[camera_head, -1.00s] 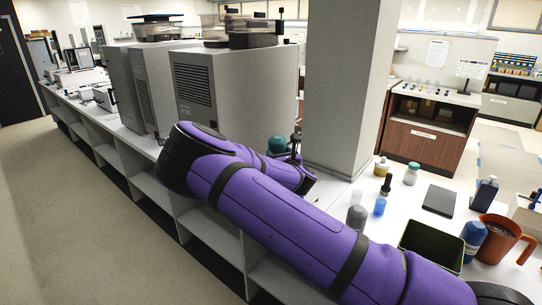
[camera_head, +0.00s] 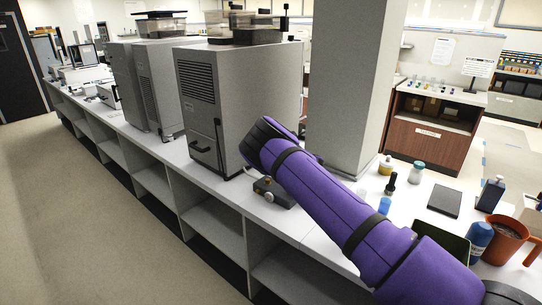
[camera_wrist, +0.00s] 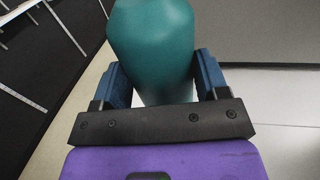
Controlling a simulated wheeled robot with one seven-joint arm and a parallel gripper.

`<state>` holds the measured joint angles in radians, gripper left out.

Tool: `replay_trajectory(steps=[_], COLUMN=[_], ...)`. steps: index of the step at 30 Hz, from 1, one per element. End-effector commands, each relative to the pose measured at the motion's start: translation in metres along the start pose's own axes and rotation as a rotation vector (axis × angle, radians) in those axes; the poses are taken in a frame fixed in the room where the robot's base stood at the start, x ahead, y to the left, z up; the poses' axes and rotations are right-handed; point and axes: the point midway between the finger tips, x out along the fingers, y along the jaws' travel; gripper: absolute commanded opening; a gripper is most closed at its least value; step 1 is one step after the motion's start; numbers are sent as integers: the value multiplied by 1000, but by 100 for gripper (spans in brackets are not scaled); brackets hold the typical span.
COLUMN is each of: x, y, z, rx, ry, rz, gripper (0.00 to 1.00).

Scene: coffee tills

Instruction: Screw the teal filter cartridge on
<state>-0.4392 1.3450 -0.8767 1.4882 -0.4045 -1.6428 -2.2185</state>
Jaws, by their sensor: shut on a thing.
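The teal filter cartridge (camera_wrist: 153,45) fills the upper middle of the wrist view. My gripper (camera_wrist: 160,75) is shut on it, with a blue finger pad against each side. The cartridge's far end is cut off by the top of the picture. In the head view, my purple arm hides both gripper and cartridge. A small dark grey device with a pale round knob (camera_head: 272,192) sits on the counter just below the arm's bend. I cannot tell whether it takes the cartridge, and no thread or seat shows.
A large grey machine (camera_head: 228,130) stands left of my arm, and a square pillar (camera_head: 350,90) stands behind it. The aisle floor at left is clear.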

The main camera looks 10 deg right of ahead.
Motion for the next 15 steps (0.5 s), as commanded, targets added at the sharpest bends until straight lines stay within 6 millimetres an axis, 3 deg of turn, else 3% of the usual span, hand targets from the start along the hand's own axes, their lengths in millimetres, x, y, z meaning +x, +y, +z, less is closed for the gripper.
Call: replay_trajectory(steps=[15], x=[-5], y=[-1], z=[1], rx=[-1], ry=[-3], rz=[21], gripper=[15])
